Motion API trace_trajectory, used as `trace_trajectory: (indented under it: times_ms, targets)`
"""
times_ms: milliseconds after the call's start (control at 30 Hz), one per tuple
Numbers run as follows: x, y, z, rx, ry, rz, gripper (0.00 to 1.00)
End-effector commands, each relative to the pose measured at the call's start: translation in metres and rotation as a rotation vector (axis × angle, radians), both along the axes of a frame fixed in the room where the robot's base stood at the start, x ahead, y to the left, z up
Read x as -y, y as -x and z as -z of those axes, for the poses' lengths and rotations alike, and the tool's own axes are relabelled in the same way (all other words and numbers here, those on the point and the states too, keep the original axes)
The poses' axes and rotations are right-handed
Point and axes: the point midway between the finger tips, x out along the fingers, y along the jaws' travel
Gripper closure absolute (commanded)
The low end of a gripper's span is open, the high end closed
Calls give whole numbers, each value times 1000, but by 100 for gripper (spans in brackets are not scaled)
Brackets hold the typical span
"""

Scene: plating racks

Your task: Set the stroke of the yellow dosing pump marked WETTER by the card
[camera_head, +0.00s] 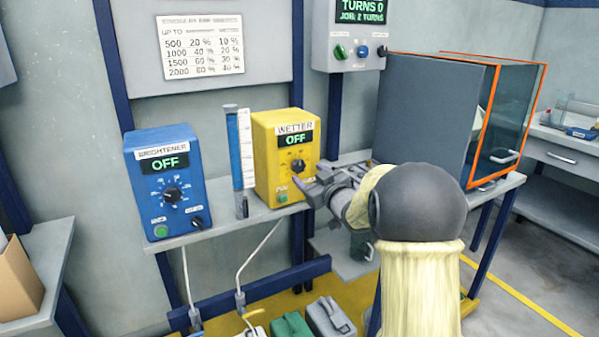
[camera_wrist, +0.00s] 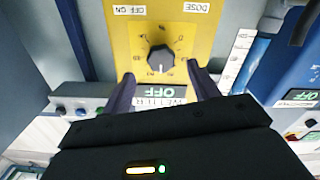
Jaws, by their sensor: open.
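The yellow dosing pump (camera_head: 263,135) marked WETTER stands on the shelf, its display (camera_head: 295,139) reading OFF. Its dark stroke knob (camera_head: 298,166) shows below the display; a green button (camera_head: 283,197) is lower on the face. In the wrist view the pump face appears upside down, with the round black knob (camera_wrist: 160,59) on its dial. My gripper (camera_head: 311,186) is in front of the pump's lower right. Its open fingers (camera_wrist: 164,84) are apart and empty, pointing toward the knob. The white card (camera_head: 203,47) on the wall shows rows from 500 to 2000 with percentages; its small print is unclear.
A blue pump (camera_head: 165,180) marked BRIGHTENER, also OFF, stands left. A clear measuring tube (camera_head: 240,150) with blue liquid is between the pumps. A wall panel (camera_head: 354,50) reads TURNS 0, JOB: 2 TURNS. A grey-sided, orange-framed enclosure (camera_head: 430,110) stands right; canisters (camera_head: 292,326) sit below.

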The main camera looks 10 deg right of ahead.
Motion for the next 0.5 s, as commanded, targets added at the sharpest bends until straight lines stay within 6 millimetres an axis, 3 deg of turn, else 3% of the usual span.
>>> trace_trajectory:
  times_ms: [200,500]
  targets:
    - [-15,-30,1,2,2,-8,40]
    - [-24,-43,0,0,0,-14,40]
